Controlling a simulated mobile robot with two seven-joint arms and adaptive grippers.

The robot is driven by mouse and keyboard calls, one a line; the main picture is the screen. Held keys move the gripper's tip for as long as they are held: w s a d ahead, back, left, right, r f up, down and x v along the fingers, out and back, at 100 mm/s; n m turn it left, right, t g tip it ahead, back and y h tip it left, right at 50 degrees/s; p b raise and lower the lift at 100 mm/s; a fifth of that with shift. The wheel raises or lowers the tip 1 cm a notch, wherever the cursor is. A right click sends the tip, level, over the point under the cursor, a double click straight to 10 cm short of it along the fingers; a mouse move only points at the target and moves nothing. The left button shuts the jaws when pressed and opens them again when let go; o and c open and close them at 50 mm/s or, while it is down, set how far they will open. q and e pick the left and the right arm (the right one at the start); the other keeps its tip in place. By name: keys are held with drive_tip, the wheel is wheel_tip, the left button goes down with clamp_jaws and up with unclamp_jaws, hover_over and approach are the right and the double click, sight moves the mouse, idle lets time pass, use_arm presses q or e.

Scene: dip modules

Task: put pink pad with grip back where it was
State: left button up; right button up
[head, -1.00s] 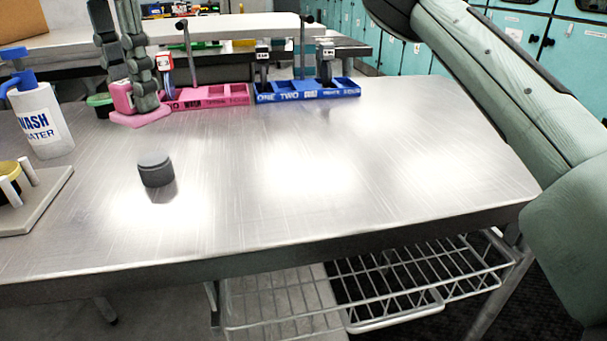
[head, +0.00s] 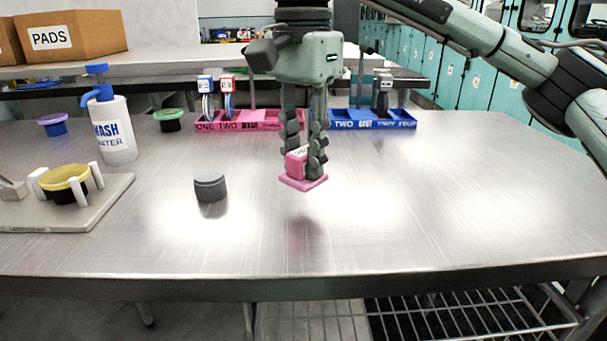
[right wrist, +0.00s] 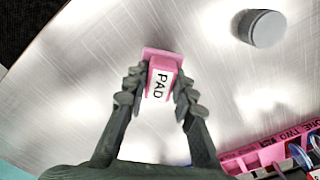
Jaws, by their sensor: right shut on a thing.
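The pink pad with grip (head: 303,182) hangs in my right gripper (head: 306,160), above the middle of the metal table. In the right wrist view the pad's grip (right wrist: 161,85), labelled PAD, sits between the two fingers (right wrist: 158,98), which are shut on it. The pad's flat plate points down, and a pinkish reflection lies on the table below it. The pink rack (head: 270,126) stands behind the gripper at the back of the table, with the blue rack (head: 372,125) to its right. My left gripper does not show.
A dark grey cylinder (head: 210,188) stands left of the held pad. Further left are a wash water bottle (head: 115,130) and a yellow-topped bowl (head: 65,180) on a stand. Green (head: 168,122) and purple (head: 54,125) cups stand behind. The table's right half is clear.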

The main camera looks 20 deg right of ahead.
sight(303, 177)
wheel_tip(303, 177, down, 3)
drive_tip(key=shift+f, duration=0.2)
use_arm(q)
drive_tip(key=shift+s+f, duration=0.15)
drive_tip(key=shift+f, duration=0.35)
use_arm(e)
drive_tip(key=shift+f, duration=0.1)
drive_tip(key=shift+f, duration=0.1)
drive_tip(key=o, duration=1)
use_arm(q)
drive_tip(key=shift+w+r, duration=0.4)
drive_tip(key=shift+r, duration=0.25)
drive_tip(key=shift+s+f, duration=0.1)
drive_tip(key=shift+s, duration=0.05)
